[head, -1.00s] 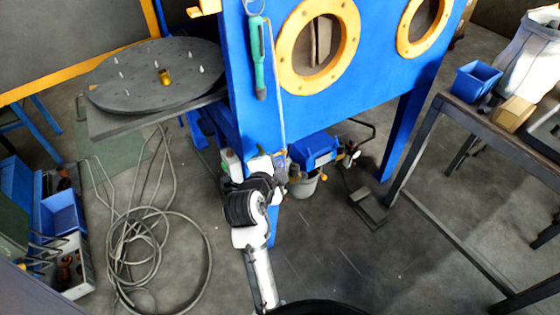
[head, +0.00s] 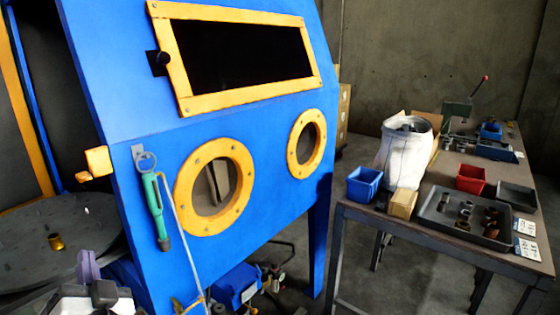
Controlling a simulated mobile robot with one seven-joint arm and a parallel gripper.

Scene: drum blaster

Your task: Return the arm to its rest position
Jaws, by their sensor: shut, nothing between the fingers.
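My gripper (head: 90,270) is at the lower left of the head view, in front of the blue blasting cabinet's left side and the turntable. It is shut, with nothing seen in its fingers. A white and dark part of my arm shows just below it, cut off by the bottom edge. The rest of the arm is out of view.
The blue cabinet (head: 130,90) has yellow-rimmed ports and a green-handled tool (head: 155,210) hanging on its front. The round turntable (head: 30,225) is at left. A workbench (head: 400,222) at right holds bins, a white bucket (head: 403,155) and a tray of parts (head: 440,222).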

